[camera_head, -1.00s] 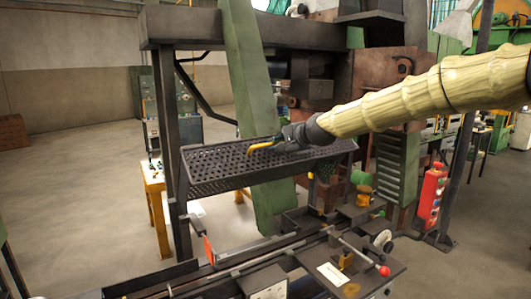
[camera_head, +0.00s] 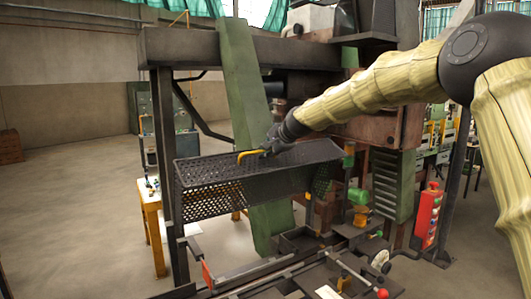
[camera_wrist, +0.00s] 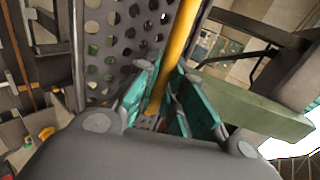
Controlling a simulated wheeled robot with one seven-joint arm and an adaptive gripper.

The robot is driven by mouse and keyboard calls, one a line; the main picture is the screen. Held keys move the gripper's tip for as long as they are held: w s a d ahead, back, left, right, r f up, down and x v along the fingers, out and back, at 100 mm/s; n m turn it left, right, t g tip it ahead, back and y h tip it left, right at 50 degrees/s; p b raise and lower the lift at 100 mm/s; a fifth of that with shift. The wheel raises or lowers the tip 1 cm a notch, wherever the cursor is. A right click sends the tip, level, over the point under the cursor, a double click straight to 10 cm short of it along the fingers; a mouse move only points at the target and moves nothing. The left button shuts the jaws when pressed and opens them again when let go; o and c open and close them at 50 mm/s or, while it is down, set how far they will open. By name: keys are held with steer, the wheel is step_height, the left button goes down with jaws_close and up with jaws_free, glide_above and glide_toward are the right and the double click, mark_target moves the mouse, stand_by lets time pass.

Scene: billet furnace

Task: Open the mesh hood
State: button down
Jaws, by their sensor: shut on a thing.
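The mesh hood (camera_head: 235,185) is a long dark perforated cover on the frame in the middle of the head view. Its tall perforated front face and a narrower top face show. A yellow bar handle (camera_head: 250,154) sits along its upper part. My gripper (camera_head: 269,147) reaches in from the right and is shut on this handle. In the wrist view the yellow handle (camera_wrist: 182,45) runs between the teal finger pads of my gripper (camera_wrist: 165,100), beside the hood's perforated panel (camera_wrist: 122,50).
A green slanted beam (camera_head: 243,75) stands behind the hood. A dark post (camera_head: 167,150) rises at the hood's left end. A red control box (camera_head: 428,215) is at the right, and a machine bed with levers (camera_head: 340,275) lies below. Open floor spreads left.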

steer(key=c, duration=1.5)
jaws_free()
steer(key=shift+f, duration=0.15)
steer(key=shift+s, duration=0.15)
steer(key=v, duration=1.2)
